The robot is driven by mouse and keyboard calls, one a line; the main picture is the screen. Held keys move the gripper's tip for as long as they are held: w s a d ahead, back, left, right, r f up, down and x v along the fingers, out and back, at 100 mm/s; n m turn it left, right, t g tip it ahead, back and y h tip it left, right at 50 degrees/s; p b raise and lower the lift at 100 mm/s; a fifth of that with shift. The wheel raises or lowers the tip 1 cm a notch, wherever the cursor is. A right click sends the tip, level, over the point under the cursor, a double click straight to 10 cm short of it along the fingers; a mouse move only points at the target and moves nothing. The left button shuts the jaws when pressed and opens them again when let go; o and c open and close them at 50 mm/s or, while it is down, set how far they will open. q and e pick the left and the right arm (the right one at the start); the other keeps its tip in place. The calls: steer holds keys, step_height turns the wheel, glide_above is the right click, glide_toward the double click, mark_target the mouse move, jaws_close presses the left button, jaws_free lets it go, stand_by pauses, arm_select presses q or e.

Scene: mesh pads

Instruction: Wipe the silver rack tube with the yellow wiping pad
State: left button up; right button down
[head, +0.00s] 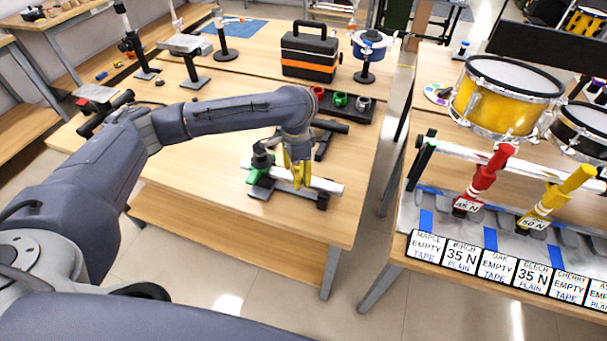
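The silver rack tube (325,185) lies level across a low dark stand with a green clamp (259,166) at its left end, near the front of the wooden table. My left gripper (298,168) points down over the tube's middle, with the yellow wiping pad (299,179) at its fingers. It appears shut on the pad, though the fingers are mostly hidden. The pad overlaps the tube in this view; I cannot tell whether they touch. My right gripper is not in view.
Behind the tube is a dark tray (342,107) with red, green and grey cups. A black and orange toolbox (310,52) stands farther back. A second table at right holds a yellow drum (497,100) and red and yellow tools. The wooden table's front left is clear.

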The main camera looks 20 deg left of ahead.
arm_select(q)
steer(key=shift+a+r, duration=0.1)
steer(key=shift+a, duration=0.65)
step_height(320, 180, up, 8)
steer(key=shift+d, duration=0.1)
stand_by(0.4)
